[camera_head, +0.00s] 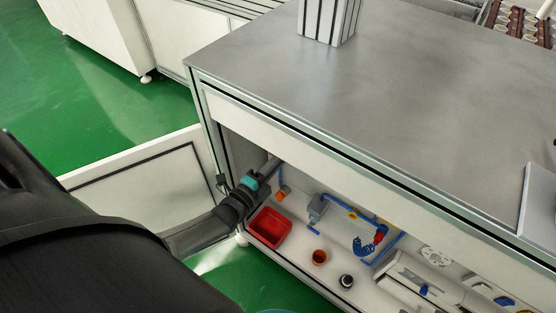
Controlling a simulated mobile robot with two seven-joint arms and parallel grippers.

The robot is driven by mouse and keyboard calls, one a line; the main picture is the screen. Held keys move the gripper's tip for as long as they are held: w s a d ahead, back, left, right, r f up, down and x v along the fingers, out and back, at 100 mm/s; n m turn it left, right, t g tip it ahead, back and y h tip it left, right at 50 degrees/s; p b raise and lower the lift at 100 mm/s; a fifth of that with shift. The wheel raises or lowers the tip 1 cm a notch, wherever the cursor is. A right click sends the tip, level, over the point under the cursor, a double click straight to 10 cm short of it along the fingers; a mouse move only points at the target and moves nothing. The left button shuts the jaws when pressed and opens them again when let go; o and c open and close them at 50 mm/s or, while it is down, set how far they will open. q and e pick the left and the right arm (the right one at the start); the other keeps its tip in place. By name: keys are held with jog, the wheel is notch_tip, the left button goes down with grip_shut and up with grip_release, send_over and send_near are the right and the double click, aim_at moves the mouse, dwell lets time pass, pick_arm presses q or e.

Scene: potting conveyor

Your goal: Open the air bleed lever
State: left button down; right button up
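My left gripper (272,168) reaches in from the left through the open front of the cabinet, at its upper left corner. Its fingers are small and partly hidden, so I cannot tell whether they are open or shut. An orange fitting (283,192) with a blue piece above it is just below and right of the gripper. A grey unit (317,208) with blue tubing sits further right, with a blue coil (363,246) and a red part (380,236) beyond it. I cannot tell which part is the air bleed lever. My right gripper is out of view.
The cabinet floor holds a red bin (269,229), an orange cup (320,257) and a black-and-white round part (346,281). A grey worktop (330,95) overhangs the opening. An open white door panel (145,185) stands at the left, beside green floor.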

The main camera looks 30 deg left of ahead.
pick_arm(q)
jog(key=shift+w+a+r+n+p, duration=0.1)
jog(key=shift+a+r+n+p, duration=0.4)
jog(key=shift+n, duration=2.35)
jog(key=shift+a+r+n+p, duration=0.3)
jog(key=shift+a+r+n, duration=0.4)
jog(key=shift+n, duration=2.2)
jog(key=shift+w+a+r+n+p, duration=0.1)
jog(key=shift+a+r+n+p, duration=0.45)
jog(key=shift+n, duration=2.3)
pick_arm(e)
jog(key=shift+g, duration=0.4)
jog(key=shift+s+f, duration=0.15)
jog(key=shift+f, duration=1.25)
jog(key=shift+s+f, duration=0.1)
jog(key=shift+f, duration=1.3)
pick_arm(q)
jog(key=shift+a+f, duration=0.1)
jog(key=c, duration=0.8)
grip_release()
jog(key=shift+s, duration=0.1)
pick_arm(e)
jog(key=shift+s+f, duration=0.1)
